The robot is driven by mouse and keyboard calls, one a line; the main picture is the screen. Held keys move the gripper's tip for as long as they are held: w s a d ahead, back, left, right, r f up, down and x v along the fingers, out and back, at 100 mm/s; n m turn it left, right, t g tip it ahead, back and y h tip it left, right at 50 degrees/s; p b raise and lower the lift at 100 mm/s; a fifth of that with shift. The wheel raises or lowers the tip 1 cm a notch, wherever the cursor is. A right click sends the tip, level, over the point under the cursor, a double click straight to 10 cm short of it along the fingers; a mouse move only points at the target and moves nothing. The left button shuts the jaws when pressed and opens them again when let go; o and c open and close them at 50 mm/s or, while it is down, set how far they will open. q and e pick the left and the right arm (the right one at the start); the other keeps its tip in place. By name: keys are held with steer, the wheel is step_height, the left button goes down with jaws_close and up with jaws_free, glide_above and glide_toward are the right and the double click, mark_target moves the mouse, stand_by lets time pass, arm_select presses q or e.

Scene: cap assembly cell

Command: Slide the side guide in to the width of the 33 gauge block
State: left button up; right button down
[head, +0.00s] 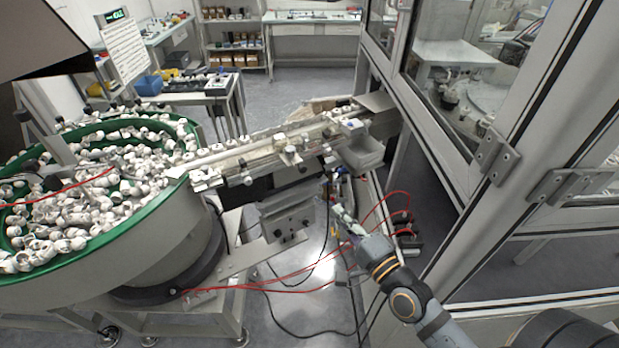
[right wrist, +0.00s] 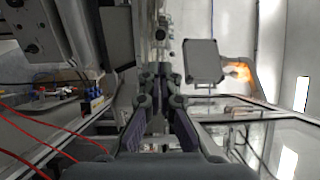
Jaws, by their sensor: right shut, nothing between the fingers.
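The feed track (head: 240,160) runs from the bowl up to the right and carries several white caps. Small clamps and fittings sit along its near side; I cannot tell which part is the side guide. I cannot make out the 33 gauge block. My right gripper (head: 338,206) is below and to the right of the track, apart from it, shut and empty. Its two fingers (right wrist: 159,78) fill the middle of the right wrist view. My left gripper is not in view.
A green-rimmed bowl (head: 184,160) full of white caps stands at left. A grey bin (head: 365,154) hangs beside the track's far end and a grey box shape (right wrist: 203,60) shows in the wrist view. Red hoses (head: 385,200) loop near my right gripper. A framed glass enclosure (head: 470,50) stands at right.

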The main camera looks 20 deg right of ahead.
mark_target(304, 171)
steer(key=x, duration=1.3)
steer(key=shift+d, duration=0.15)
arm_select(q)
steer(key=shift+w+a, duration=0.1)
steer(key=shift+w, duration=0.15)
arm_select(e)
steer(key=shift+w, duration=0.4)
